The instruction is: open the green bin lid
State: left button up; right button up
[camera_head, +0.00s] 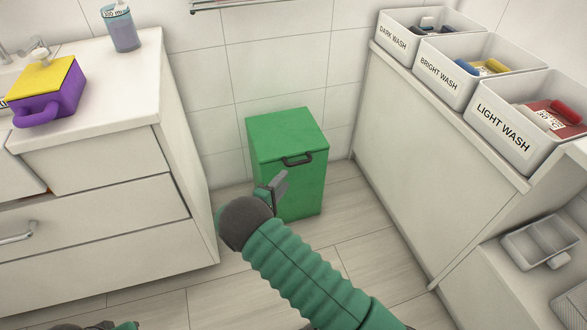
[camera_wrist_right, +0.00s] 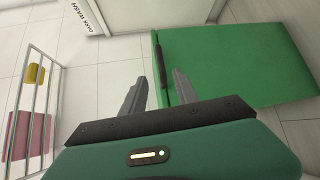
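The green bin (camera_head: 285,135) stands on the floor against the tiled wall, its lid down. A dark handle (camera_head: 297,160) is on the lid's front edge. My right gripper (camera_head: 280,183) is in front of the bin, just below and left of the handle in the head view. In the right wrist view its two fingers (camera_wrist_right: 160,80) are apart, with the handle (camera_wrist_right: 158,55) showing between and beyond their tips. I cannot tell whether they touch it. A small part of my left gripper (camera_head: 105,326) shows at the bottom edge; its fingers are not clear.
A white drawer cabinet (camera_head: 105,214) stands left of the bin, with a purple box (camera_head: 58,98) and a bottle (camera_head: 122,30) on top. At right, a counter (camera_head: 410,150) holds several labelled wash bins (camera_head: 512,113). Floor between them is clear.

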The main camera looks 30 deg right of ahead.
aim_at(299, 164)
jog(key=b+x, duration=0.5)
jog(key=x, duration=0.6)
jog(key=shift+d+f, duration=0.2)
jog(key=shift+d, duration=0.05)
jog(key=shift+w+d+r, duration=0.1)
jog(key=shift+d, duration=0.1)
jog(key=shift+c, duration=0.4)
jog(key=c, duration=0.7)
grip_shut()
